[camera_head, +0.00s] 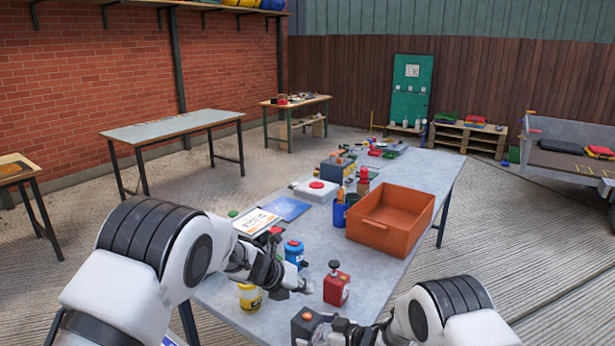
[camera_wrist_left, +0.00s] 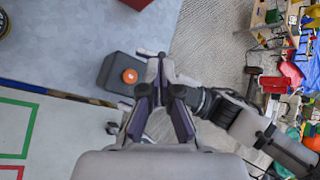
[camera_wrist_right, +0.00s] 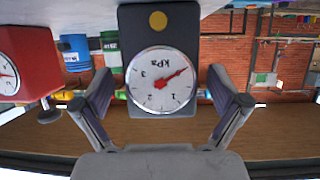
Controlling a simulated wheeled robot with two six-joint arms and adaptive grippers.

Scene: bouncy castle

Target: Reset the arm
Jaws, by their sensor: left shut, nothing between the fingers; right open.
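My left gripper (camera_head: 303,287) is shut and empty above the near part of the grey table (camera_head: 258,318). Its closed fingers (camera_wrist_left: 160,70) show in the left wrist view, beside a dark box with an orange knob (camera_wrist_left: 117,72) as seen from above. My right gripper (camera_head: 330,322) is low at the near end of the table, by that dark box (camera_head: 306,326). In the right wrist view its fingers are spread wide, with a dark kPa gauge (camera_wrist_right: 160,48) framed in the gap. I cannot tell whether the fingers touch it.
A red gauge box (camera_head: 336,289) stands between the arms and shows in the right wrist view (camera_wrist_right: 25,62). A blue jar (camera_head: 293,253) and a yellow jar (camera_head: 250,297) stand near the left gripper. An orange crate (camera_head: 402,207) is farther back. Bare tabletop lies in front of the crate.

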